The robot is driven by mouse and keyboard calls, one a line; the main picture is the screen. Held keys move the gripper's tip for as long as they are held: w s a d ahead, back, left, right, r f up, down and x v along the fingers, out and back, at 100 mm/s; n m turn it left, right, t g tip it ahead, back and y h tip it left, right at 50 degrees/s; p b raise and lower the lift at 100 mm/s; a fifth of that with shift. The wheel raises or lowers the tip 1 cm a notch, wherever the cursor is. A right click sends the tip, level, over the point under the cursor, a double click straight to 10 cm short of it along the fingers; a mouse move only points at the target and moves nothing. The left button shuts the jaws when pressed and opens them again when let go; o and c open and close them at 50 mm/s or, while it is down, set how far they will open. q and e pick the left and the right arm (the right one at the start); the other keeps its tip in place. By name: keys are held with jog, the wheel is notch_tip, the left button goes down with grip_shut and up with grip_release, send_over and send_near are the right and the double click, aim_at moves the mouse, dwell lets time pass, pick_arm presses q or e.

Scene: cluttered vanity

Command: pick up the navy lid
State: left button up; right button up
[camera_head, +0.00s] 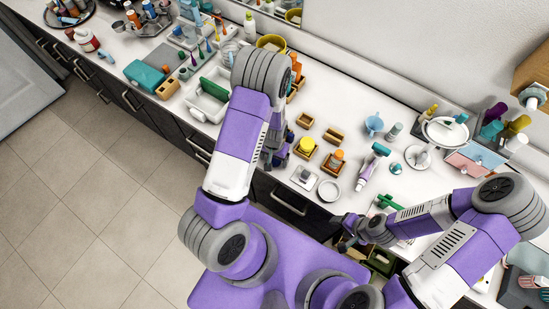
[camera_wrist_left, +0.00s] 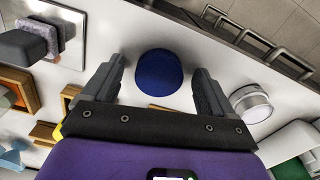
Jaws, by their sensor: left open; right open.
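The navy lid (camera_wrist_left: 158,72) is a round, dark blue disc on the white counter in the left wrist view. It lies between the two spread fingers of my left gripper (camera_wrist_left: 160,76), with a gap on each side. In the head view my left gripper (camera_head: 275,156) points down at the counter's front edge, and I cannot make out the lid there, where my arm and gripper block the view. My left gripper is open and holds nothing. My right gripper (camera_head: 349,224) is open near the counter's front edge, partly hidden by its own arm.
Small wooden trays (camera_head: 333,136) and a yellow round container (camera_head: 307,145) stand right of my left gripper. In the left wrist view a silver-rimmed round container (camera_wrist_left: 251,103) is close to the right finger. A white tray with a green item (camera_head: 210,95) stands to the left.

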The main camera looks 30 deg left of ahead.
pick_arm(q)
jog(key=shift+c, duration=0.4)
jog(key=shift+r, duration=0.1)
jog(key=c, duration=1.1)
